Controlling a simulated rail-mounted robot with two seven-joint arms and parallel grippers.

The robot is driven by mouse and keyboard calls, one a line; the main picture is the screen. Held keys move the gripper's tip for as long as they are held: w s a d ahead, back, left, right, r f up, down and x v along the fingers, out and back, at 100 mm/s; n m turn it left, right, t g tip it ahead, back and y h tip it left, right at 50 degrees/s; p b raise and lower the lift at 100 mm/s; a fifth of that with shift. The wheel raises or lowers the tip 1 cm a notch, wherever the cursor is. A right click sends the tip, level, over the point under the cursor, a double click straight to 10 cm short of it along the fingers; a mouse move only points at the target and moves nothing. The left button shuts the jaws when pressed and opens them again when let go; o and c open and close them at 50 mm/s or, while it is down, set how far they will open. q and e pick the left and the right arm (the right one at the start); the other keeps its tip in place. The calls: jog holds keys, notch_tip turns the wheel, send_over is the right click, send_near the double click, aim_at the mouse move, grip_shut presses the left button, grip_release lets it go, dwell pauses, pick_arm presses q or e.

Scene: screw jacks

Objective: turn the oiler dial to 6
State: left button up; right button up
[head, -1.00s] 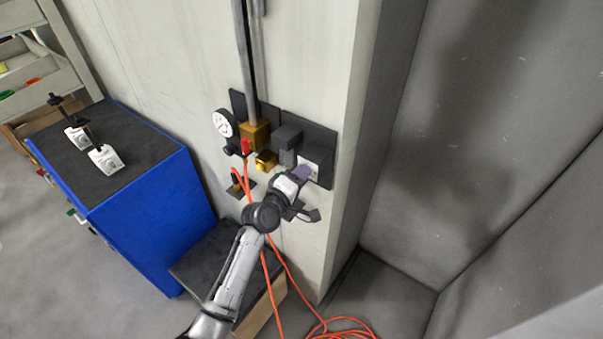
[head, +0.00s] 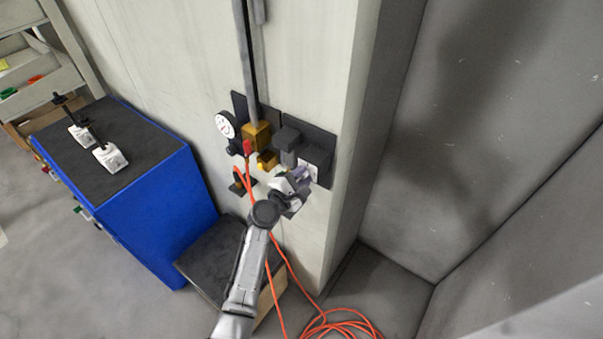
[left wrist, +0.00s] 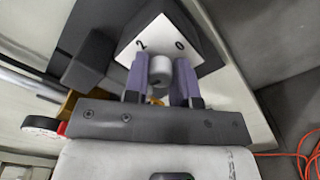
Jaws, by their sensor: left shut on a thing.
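The oiler dial (left wrist: 159,72) is a small grey knob in front of a white scale plate (left wrist: 160,38), in the left wrist view. The figures 2 and 0 show on the plate; the rest of the scale is hidden. My left gripper (left wrist: 161,82) has its two purple fingers on either side of the knob and is shut on it. In the head view my left gripper (head: 298,178) is at the lower right of the dark wall panel (head: 318,148), and it covers the dial there. My right gripper is in neither view.
A round gauge (head: 225,124), a brass block (head: 257,136) and a red fitting (head: 247,147) sit left of the dial. An orange hose (head: 335,326) hangs down and coils on the floor. A blue cabinet (head: 160,215) with two screw jacks stands at left.

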pick_arm(q)
jog(key=shift+n+p, duration=0.3)
jog(key=shift+n, duration=0.7)
jog(key=o, duration=0.9)
jog(key=shift+s, duration=0.1)
jog(key=b+v, duration=0.1)
jog(key=v, duration=1.2)
jog(key=shift+s+a, duration=0.2)
jog(key=shift+s, duration=0.05)
